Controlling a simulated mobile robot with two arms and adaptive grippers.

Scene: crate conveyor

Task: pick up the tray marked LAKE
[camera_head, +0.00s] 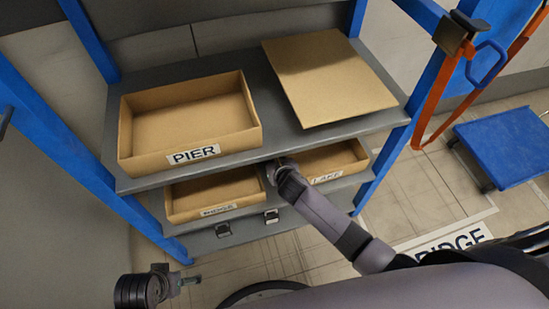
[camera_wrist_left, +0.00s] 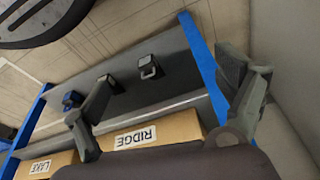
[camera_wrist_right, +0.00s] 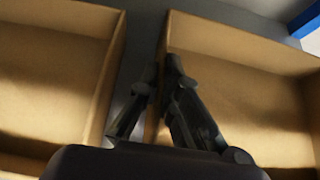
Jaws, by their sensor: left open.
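The tray marked LAKE (camera_head: 332,168) is a brown cardboard tray on the lower shelf at right, partly hidden by the upper shelf and my right arm. Its label end also shows in the left wrist view (camera_wrist_left: 47,166). My right gripper (camera_head: 272,172) reaches in at its left side. In the right wrist view, the right gripper's fingers (camera_wrist_right: 161,68) are close together on the near side wall of the right-hand tray (camera_wrist_right: 240,45), one finger on each side of the wall. My left gripper (camera_head: 190,280) is open and empty, low in front of the shelf at left; its fingers (camera_wrist_left: 172,100) are wide apart.
A RIDGE tray (camera_head: 215,210) sits left of the LAKE tray with a narrow gap. The PIER tray (camera_head: 190,155) and a flat brown board (camera_head: 330,75) are on the upper shelf (camera_head: 245,75). Blue posts (camera_head: 75,150) frame the rack. A blue cart (camera_head: 507,145) stands at right.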

